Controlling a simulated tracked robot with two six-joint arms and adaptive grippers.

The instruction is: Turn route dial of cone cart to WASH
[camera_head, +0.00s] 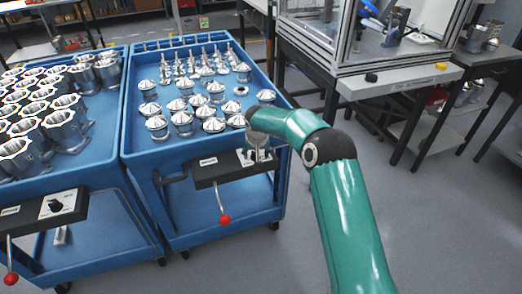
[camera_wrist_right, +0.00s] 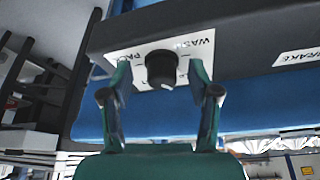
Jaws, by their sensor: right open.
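The cone cart (camera_head: 135,150) is the blue cart in the middle of the head view, with rows of metal cones on top. Its dark control panel (camera_head: 205,180) is on the near edge. In the right wrist view, the black round route dial (camera_wrist_right: 161,68) sits on a white plate (camera_wrist_right: 140,55). WASH is printed at the plate's upper right and a partly hidden label starting "PA" at its left. A small light mark shows at the dial's lower edge. My right gripper (camera_head: 257,158) is open, its fingers either side of the dial; contact is unclear. My left gripper is out of view.
A brake lever with a red knob (camera_head: 225,219) hangs from the same panel, left of my right gripper. A second blue cart (camera_head: 105,180) with metal housings stands close on the left. A framed workstation (camera_head: 400,88) stands behind at the right. Floor at right is clear.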

